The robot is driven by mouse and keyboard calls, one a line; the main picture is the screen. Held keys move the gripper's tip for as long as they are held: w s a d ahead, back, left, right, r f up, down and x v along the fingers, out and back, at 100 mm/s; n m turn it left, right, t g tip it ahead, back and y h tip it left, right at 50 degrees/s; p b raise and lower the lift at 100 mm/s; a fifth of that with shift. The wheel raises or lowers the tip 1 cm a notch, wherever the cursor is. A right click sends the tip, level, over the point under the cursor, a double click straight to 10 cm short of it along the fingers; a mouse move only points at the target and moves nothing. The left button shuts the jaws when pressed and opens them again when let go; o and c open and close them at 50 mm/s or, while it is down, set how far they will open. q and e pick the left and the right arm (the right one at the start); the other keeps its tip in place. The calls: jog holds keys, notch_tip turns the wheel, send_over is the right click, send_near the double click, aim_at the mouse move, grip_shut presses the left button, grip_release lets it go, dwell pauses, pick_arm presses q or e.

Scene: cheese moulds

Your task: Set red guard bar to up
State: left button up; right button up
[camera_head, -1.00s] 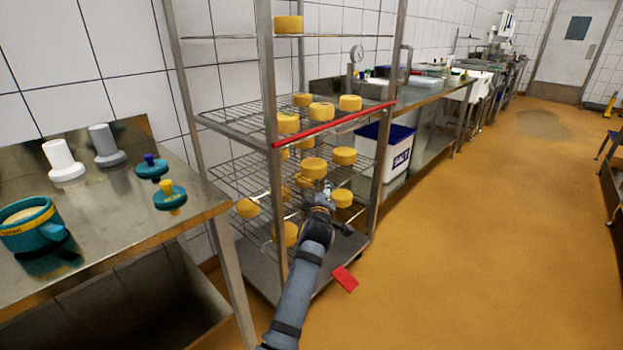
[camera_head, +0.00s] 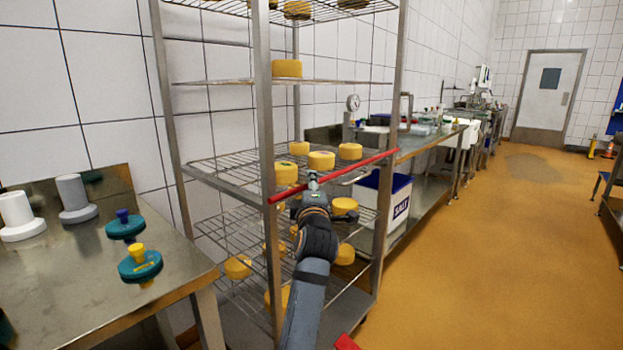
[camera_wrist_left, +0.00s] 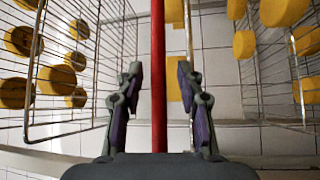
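The red guard bar (camera_head: 352,168) runs across the front of the wire rack at the middle shelf, between the two front posts, in the head view. My left gripper (camera_head: 313,180) is at the bar, left of its middle. In the left wrist view the bar (camera_wrist_left: 158,105) runs between the two fingers of the left gripper (camera_wrist_left: 159,70). The fingers are apart, with a gap on each side of the bar. My right gripper is in neither view.
Several yellow cheeses, such as one on the middle shelf (camera_head: 321,160), sit on the rack shelves. A steel table (camera_head: 85,275) with moulds stands at left. A salt bin (camera_head: 400,200) is behind the rack.

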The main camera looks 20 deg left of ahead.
pick_arm(q)
jog(key=shift+w+a, duration=0.15)
jog(key=shift+w, duration=0.2)
jog(key=shift+s+r, duration=0.1)
grip_shut()
